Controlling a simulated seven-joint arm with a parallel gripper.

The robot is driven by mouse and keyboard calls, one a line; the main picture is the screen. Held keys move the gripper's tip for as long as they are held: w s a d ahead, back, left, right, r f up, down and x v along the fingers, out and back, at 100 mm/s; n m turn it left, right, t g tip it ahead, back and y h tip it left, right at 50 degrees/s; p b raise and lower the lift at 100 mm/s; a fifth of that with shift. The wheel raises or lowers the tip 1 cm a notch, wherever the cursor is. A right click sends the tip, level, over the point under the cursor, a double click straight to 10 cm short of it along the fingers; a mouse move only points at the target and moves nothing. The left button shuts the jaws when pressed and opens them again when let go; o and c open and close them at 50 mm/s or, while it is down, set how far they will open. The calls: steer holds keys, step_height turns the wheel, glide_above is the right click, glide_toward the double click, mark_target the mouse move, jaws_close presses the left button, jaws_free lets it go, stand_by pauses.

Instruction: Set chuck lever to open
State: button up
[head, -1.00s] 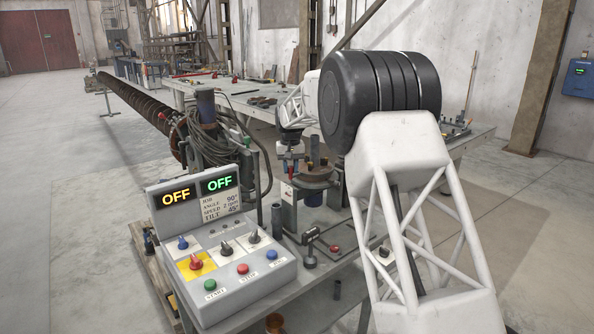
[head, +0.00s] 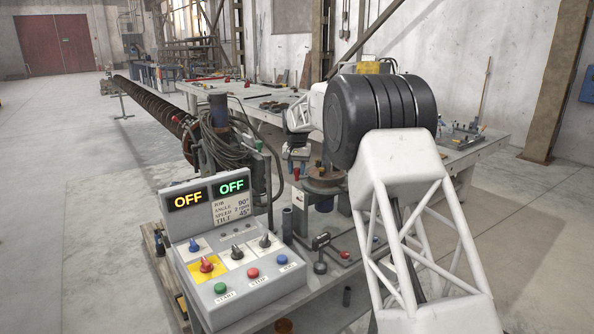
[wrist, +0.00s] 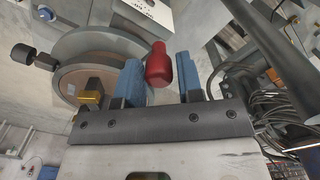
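A red knob-ended handle, apparently the chuck lever (wrist: 158,66), stands between my fingers in the wrist view. In the head view a small red handle (head: 296,173) shows just below my gripper (head: 295,162), beside the round positioner plate (head: 324,181). My gripper (wrist: 160,80) is open, with its blue pads on either side of the red knob. The knob sits closer to the left pad, and a gap shows on the right. I cannot tell whether the left pad touches it. The lever's lower part is hidden.
A control box (head: 235,265) with two OFF displays, knobs and buttons stands at the front. A black-knobbed lever (head: 320,252) stands on the bench right of it. Cables (head: 228,150) hang near the positioner. A long auger (head: 150,108) runs to the back left.

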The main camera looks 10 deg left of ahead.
steer(key=o, duration=0.3)
steer(key=shift+r, duration=0.15)
steer(key=shift+r, duration=3.75)
